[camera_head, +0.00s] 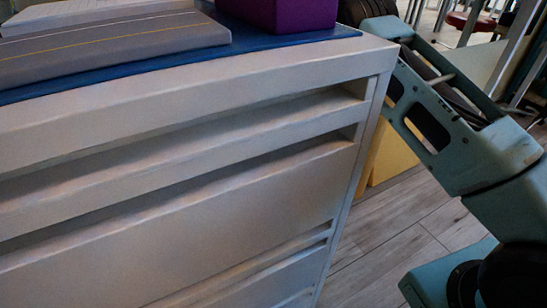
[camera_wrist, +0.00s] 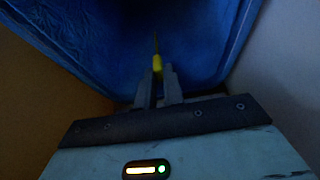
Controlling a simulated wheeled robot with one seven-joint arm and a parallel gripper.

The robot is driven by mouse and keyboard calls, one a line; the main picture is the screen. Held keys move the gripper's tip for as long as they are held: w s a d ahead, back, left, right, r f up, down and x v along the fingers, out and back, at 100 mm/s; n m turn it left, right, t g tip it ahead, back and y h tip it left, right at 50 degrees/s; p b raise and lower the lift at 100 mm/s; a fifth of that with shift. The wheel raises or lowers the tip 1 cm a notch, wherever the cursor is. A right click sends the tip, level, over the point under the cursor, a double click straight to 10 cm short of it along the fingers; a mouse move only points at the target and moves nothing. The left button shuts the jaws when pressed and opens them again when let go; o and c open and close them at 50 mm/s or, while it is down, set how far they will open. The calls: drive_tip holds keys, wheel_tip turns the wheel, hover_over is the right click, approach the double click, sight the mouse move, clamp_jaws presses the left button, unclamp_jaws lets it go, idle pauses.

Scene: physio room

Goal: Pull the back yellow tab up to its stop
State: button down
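A narrow yellow tab (camera_wrist: 157,62) shows in the wrist view, in front of a wrinkled dark blue surface (camera_wrist: 100,45). My gripper (camera_wrist: 158,72) has its two grey fingers close together, one on each side of the tab's near end. It looks shut on the tab, with the thin far end sticking out beyond the fingertips. The view is dark and the lower part of the tab is hidden between the fingers. In the head view the tab and my gripper are hidden; my arm reaches down behind the cabinet's right side.
A white cabinet (camera_head: 190,215) with slotted fronts fills the head view. On it lie a blue mat (camera_head: 130,73), a grey board (camera_head: 110,45) and a purple block (camera_head: 290,12). A yellow panel (camera_head: 394,155) stands behind its right edge. Wooden floor (camera_head: 385,245) shows at right.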

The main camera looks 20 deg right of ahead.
drive_tip(key=shift+r+p, duration=1.7)
drive_tip(key=shift+f, duration=0.1)
drive_tip(key=c, duration=1.5)
unclamp_jaws()
drive_tip(key=p+v, duration=0.7)
drive_tip(key=v, duration=1)
